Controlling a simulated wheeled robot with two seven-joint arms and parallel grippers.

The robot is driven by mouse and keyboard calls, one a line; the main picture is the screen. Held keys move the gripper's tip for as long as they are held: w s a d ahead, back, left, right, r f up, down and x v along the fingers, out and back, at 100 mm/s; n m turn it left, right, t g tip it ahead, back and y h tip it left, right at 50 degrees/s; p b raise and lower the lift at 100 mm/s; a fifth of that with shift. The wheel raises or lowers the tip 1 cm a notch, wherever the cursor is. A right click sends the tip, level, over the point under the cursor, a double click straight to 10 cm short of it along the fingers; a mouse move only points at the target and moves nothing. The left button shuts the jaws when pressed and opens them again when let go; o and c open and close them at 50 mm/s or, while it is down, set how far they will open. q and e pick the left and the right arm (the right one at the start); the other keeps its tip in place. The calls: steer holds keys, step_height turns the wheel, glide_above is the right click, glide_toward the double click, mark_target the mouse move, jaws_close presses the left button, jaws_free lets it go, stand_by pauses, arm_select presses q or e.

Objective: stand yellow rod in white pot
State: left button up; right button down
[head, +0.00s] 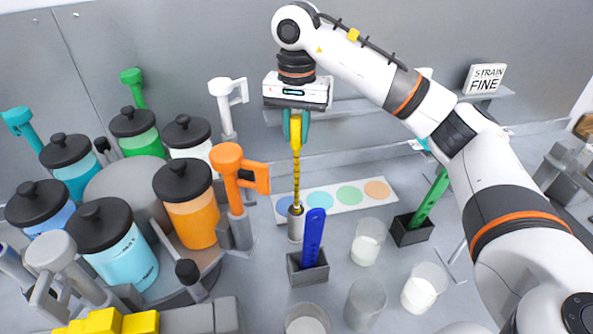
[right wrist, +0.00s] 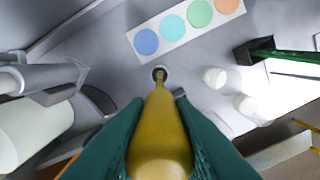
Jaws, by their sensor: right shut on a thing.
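My right gripper (head: 296,128) is shut on the yellow rod (head: 296,165) near its thick upper end. The rod hangs nearly upright, with a thin ribbed shaft below the teal fingers. A small, pale, narrow pot (head: 296,230) stands directly below on the bench. The rod's lower end meets the pot's mouth; I cannot tell how deep it goes. In the right wrist view, the yellow rod (right wrist: 160,125) points away between the fingers (right wrist: 160,135), and its far end overlaps the pot's round opening (right wrist: 160,70). My left gripper is not in view.
A blue paddle (head: 313,240) stands in a dark box (head: 309,274) close in front of the pot. A strip of coloured discs (head: 335,200) lies behind it. The orange jar (head: 189,210) and orange-handled tool (head: 233,175) stand left; clear cups (head: 367,240) stand right.

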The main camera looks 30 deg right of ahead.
mark_target(296, 147)
step_height(296, 147, down, 4)
steer(key=shift+f+p, duration=0.25)
steer(key=shift+p, duration=0.25)
step_height(296, 147, down, 5)
steer(key=shift+f+p, duration=0.1)
steer(key=shift+p, duration=0.6)
steer(key=c, duration=1.7)
jaws_free()
steer(key=o, duration=0.5)
steer(key=shift+c, duration=0.2)
